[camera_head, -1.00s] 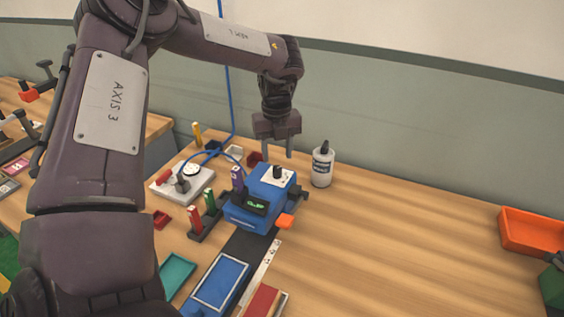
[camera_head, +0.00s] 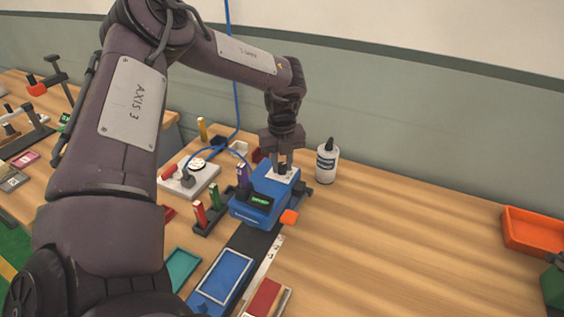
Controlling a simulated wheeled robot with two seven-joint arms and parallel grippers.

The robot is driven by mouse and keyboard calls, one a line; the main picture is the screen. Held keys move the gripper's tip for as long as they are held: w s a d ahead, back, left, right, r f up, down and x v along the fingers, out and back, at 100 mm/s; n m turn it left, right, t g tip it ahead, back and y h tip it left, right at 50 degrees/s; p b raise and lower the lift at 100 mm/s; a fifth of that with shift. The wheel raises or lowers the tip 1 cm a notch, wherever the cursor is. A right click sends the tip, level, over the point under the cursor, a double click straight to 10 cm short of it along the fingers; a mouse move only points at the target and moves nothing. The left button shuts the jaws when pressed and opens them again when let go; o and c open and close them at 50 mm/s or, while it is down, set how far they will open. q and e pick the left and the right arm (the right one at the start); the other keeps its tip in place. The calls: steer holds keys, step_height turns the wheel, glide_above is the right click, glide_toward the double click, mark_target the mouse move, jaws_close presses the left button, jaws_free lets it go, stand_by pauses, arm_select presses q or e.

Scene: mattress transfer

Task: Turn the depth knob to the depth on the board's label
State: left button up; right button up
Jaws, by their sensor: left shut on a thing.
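A blue machine (camera_head: 258,208) with a small dark display (camera_head: 260,199) and an orange tab (camera_head: 289,217) stands on the wooden table. The display text is too small to read. My left gripper (camera_head: 283,169) points down at the white plate on top of the machine, shut on the black depth knob there. The gripper fingers mostly hide the knob. A board with a blue face (camera_head: 223,282) lies in front of the machine; I cannot read a label on it.
A white bottle (camera_head: 327,163) stands just right of the gripper. A white power strip (camera_head: 190,180) with a blue cable lies to the left. A rack with coloured sticks (camera_head: 207,219) stands beside the machine. An orange tray (camera_head: 534,231) is at far right; the table between is clear.

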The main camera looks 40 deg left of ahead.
mark_target(282, 164)
arm_select(q)
steer(key=shift+f+n+b, duration=0.15)
steer(key=shift+n+b, duration=0.15)
steer(key=shift+b, duration=0.4)
steer(key=n+b, duration=0.3)
steer(key=b, duration=0.1)
steer(key=shift+b, duration=0.4)
steer(key=n+b, duration=0.2)
steer(key=n, duration=0.1)
steer(key=shift+n+b, duration=0.4)
steer(key=shift+n, duration=0.3)
steer(key=shift+r, duration=0.2)
steer(key=o, duration=1)
steer(key=shift+c, duration=0.2)
steer(key=shift+r, duration=3.9)
